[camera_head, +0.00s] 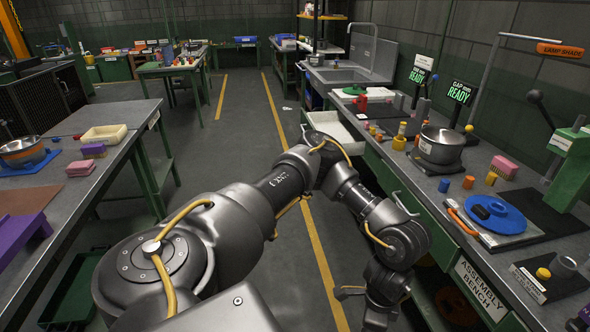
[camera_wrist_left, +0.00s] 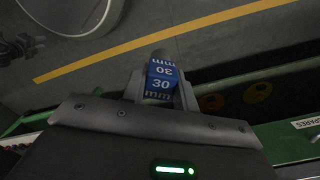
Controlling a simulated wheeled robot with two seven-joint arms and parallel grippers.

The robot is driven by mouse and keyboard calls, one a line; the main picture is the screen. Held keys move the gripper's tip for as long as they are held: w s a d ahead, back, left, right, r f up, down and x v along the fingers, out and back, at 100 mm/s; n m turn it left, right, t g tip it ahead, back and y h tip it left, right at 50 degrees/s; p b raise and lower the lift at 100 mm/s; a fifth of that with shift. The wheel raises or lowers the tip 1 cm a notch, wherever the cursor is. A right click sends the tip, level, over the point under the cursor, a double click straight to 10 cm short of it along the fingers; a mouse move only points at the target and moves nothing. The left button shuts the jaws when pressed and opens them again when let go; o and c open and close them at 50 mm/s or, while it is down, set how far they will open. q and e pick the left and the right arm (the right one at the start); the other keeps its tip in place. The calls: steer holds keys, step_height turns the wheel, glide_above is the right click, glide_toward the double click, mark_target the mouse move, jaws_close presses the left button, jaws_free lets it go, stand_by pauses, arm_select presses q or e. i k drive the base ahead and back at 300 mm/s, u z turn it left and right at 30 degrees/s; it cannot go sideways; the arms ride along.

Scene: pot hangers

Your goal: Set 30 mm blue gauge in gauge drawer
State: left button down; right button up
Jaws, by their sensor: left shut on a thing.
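The blue gauge (camera_wrist_left: 161,84), marked "30 mm" in white, is between the fingers of my left gripper (camera_wrist_left: 160,90) in the left wrist view. The gripper is shut on it and holds it above the floor, beside a green bench edge. In the head view my left arm reaches right, and its wrist hangs down beside the assembly bench; the gauge cannot be made out there. A pale open drawer (camera_head: 338,138) sticks out from the bench's far part; I cannot read a label on it. My right gripper is not in view.
The assembly bench (camera_head: 497,284) runs along the right, with a pot (camera_head: 441,147), a blue disc (camera_head: 495,214) and loose blocks on top. An open space under it holds orange round things (camera_wrist_left: 258,92). The aisle floor with yellow lines (camera_head: 275,110) is clear.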

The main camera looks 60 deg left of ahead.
mark_target(341, 135)
steer(key=u, duration=0.2)
steer(key=k, duration=0.3)
steer(key=u, duration=1.4)
steer(key=i, duration=1.05)
steer(key=u, duration=0.85)
steer(key=i, duration=1.5)
steer(key=z, duration=1.1)
steer(key=i, duration=0.9)
steer(key=z, duration=0.8)
